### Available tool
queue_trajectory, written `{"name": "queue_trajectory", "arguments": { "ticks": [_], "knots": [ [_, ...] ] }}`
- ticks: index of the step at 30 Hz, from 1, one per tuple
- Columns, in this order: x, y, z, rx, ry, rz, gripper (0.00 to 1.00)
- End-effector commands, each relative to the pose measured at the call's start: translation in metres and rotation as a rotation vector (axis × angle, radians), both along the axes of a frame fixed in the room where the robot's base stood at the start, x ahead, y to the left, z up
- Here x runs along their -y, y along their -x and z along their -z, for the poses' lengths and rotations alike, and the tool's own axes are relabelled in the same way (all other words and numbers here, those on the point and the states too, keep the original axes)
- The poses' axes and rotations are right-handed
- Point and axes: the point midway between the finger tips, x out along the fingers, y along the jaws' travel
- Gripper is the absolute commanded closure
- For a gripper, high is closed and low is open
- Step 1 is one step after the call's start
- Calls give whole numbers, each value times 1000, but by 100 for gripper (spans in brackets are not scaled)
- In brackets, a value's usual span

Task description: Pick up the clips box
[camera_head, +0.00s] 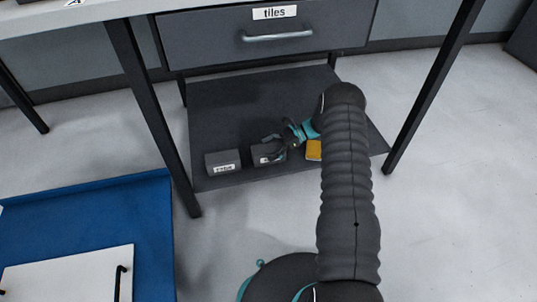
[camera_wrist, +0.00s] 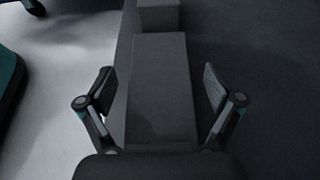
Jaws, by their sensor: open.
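Two small dark grey boxes with white labels sit on the low shelf in the head view. The left box (camera_head: 222,168) is in plain sight, but its label is too small to read surely. The second box (camera_head: 267,160) is partly hidden by my gripper (camera_head: 272,146), and its label is mostly covered. I cannot tell by label which is the clips box. In the wrist view my gripper (camera_wrist: 160,98) is open, with one finger on each side of a grey box (camera_wrist: 160,75). Gaps show between the fingers and the box. Another grey box (camera_wrist: 159,17) lies beyond it.
The dark shelf (camera_head: 225,105) is under a desk with a drawer labelled tiles (camera_head: 265,38). A yellow item (camera_head: 314,150) lies right of my gripper, partly behind my arm. Dark desk legs (camera_head: 152,110) flank the shelf. A blue surface (camera_head: 130,205) is at lower left.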

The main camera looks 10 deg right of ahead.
Motion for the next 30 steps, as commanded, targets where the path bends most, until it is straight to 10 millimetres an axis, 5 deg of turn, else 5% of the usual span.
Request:
{"name": "queue_trajectory", "arguments": {
  "ticks": [3, 11, 23, 30],
  "knots": [
    [0, 0, 0, 0, 0, 0, 13],
    [0, 0, 0, 0, 0, 0, 78],
    [0, -1, -6, 1, 0, 0, 80],
    [1, -1, -38, 3, 0, 0, 80]
  ]
}}
